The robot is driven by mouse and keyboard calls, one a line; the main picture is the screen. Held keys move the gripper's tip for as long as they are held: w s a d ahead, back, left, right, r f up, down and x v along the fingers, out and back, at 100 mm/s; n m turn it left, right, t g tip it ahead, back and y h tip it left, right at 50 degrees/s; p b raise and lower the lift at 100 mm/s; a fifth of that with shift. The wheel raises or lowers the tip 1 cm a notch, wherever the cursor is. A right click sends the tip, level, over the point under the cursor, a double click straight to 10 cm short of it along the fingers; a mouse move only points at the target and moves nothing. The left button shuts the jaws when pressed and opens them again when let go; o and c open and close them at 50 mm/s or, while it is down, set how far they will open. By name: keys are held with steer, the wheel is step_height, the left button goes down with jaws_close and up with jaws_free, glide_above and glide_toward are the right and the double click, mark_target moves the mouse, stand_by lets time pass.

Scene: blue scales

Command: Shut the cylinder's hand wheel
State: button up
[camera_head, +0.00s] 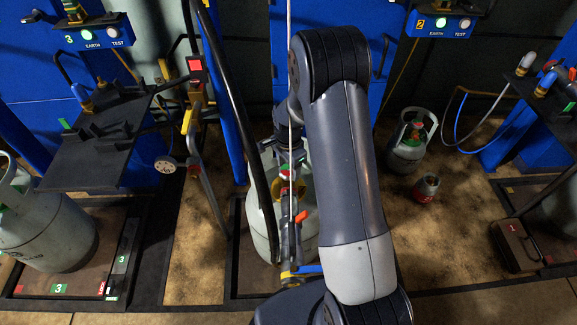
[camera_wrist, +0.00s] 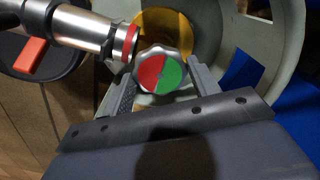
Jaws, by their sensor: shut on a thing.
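The hand wheel (camera_wrist: 158,71) shows in the wrist view as a silver knurled knob with a face half red and half green. My gripper (camera_wrist: 160,88) is shut on it, one finger on each side. The cylinder (camera_wrist: 284,45) is pale grey-green, with its collar around the valve. In the head view the cylinder (camera_head: 262,205) stands upright on a scale, partly hidden behind my arm. A silver coupling with a red ring and an orange lever (camera_wrist: 105,36) lies at the upper left of the wheel.
A black hose (camera_head: 232,90) hangs down beside the cylinder. A small cylinder (camera_head: 408,150) and a red canister (camera_head: 427,189) stand on the floor at right. A brown case (camera_head: 515,245) is further right.

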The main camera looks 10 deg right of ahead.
mark_target(289, 169)
steer(key=shift+m, duration=0.3)
steer(key=o, duration=1)
step_height(289, 169, up, 11)
steer(key=p, duration=0.2)
steer(key=shift+f, duration=0.15)
step_height(289, 169, down, 11)
steer(key=shift+f+b, duration=0.1)
steer(key=shift+b, duration=1)
steer(key=shift+r, duration=0.25)
